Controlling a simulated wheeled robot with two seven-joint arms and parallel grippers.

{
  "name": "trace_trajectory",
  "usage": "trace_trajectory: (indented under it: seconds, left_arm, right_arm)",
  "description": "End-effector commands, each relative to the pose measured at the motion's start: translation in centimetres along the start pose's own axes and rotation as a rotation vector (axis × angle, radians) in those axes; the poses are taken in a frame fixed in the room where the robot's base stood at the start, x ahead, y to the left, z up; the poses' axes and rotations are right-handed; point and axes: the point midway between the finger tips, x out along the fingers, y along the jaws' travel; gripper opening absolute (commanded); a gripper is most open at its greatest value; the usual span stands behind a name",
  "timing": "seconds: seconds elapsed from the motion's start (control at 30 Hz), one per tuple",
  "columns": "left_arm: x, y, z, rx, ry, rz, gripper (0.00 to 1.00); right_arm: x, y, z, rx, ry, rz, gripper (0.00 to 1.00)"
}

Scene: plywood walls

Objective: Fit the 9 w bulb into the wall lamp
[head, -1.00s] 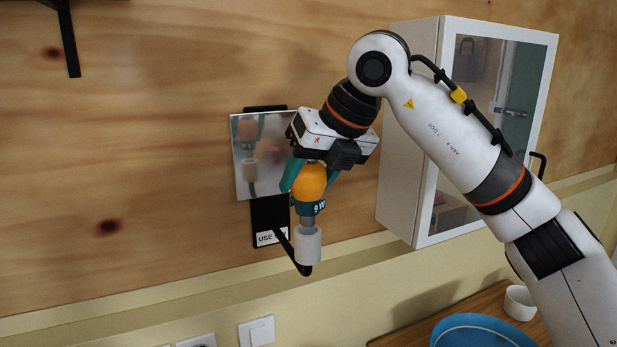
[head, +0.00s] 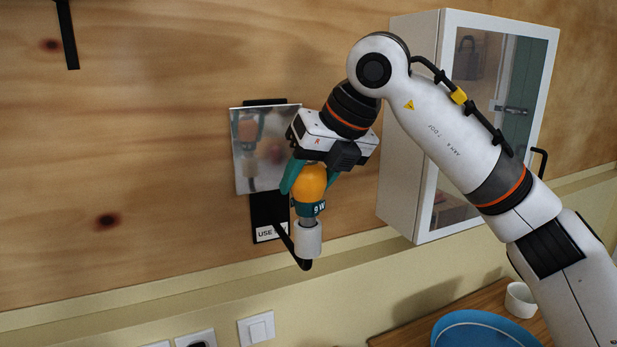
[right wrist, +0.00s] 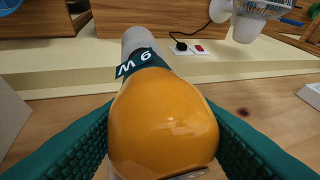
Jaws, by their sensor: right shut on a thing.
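The 9 W bulb (head: 312,181) has an orange globe, a teal band marked "9 W" and a grey base. My right gripper (head: 308,180) is shut on its globe from above and holds it upright, base down. The right wrist view shows the orange globe (right wrist: 163,125) between the teal fingers. The wall lamp (head: 268,213) has a black back plate with a partly hidden "USE" label and a black arm carrying a white socket (head: 308,240). The bulb's base meets the socket's top; how deep it sits I cannot tell. My left gripper is not in view.
A mirror-like square plate (head: 250,175) hangs behind the gripper. A white glass-door cabinet (head: 405,130) is on the wall to the right, close to my arm. Below are a light switch (head: 257,328), a blue dish (head: 480,330) and a white cup (head: 520,300) on a wooden surface.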

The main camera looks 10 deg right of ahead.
Motion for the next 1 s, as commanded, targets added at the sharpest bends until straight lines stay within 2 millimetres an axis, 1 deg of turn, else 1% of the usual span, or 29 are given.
trace_trajectory:
  seconds: [0.77,0.8,0.87,0.9,0.93,1.0]
  left_arm:
    - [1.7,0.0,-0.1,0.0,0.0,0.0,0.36]
    - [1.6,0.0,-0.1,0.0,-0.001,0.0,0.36]
    - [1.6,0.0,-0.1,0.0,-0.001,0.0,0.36]
    - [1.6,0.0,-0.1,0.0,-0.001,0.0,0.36]
    - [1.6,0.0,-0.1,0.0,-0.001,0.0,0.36]
    - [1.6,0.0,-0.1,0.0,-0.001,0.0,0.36]
  right_arm:
    - [1.7,0.5,1.0,0.0,0.0,0.0,0.27]
    - [1.6,0.5,0.9,0.0,0.001,0.0,0.56]
    - [1.6,0.5,0.9,0.0,0.0,0.0,0.66]
    - [1.6,0.5,0.9,0.0,0.0,0.0,0.73]
    - [1.6,0.5,0.9,0.0,0.0,0.0,0.75]
    - [1.6,0.5,0.9,0.0,0.0,0.0,0.75]
